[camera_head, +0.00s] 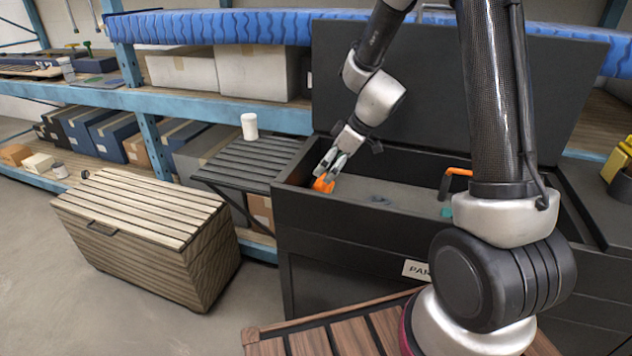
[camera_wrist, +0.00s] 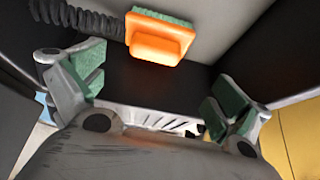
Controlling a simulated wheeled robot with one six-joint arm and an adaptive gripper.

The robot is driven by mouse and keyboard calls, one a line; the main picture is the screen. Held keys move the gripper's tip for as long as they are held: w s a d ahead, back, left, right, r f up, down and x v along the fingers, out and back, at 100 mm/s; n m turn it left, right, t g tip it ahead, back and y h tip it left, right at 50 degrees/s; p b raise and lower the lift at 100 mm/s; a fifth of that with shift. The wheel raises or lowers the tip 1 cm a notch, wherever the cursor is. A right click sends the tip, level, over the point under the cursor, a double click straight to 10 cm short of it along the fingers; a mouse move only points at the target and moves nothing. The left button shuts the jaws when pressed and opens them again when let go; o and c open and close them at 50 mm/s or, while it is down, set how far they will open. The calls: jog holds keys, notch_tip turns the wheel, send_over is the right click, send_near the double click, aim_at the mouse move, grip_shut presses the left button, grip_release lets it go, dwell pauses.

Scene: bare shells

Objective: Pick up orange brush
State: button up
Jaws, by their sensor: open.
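The orange brush (camera_head: 323,185) lies inside the open black chest at its left end, partly hidden by my gripper in the head view. In the wrist view the orange brush (camera_wrist: 158,38) shows an orange body with a raised grip and a green edge, beyond my fingertips near the top of the picture. My gripper (camera_head: 333,164) reaches down into the chest close above the brush. In the wrist view my gripper (camera_wrist: 165,88) has its two green-padded fingers wide apart with nothing between them.
The black chest (camera_head: 345,243) has its lid raised behind my arm. A white cup (camera_head: 249,126) stands on a slatted side table (camera_head: 235,160). A wooden box (camera_head: 140,225) stands left.

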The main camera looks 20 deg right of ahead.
aim_at(315, 186)
jog(key=x, duration=1)
jog(key=shift+w+d+f, duration=0.15)
jog(key=shift+w+d, duration=0.1)
jog(key=shift+d, duration=0.15)
jog(key=shift+c, duration=0.4)
jog(key=c, duration=0.7)
jog(key=shift+c, duration=0.2)
notch_tip(315, 186, up, 18)
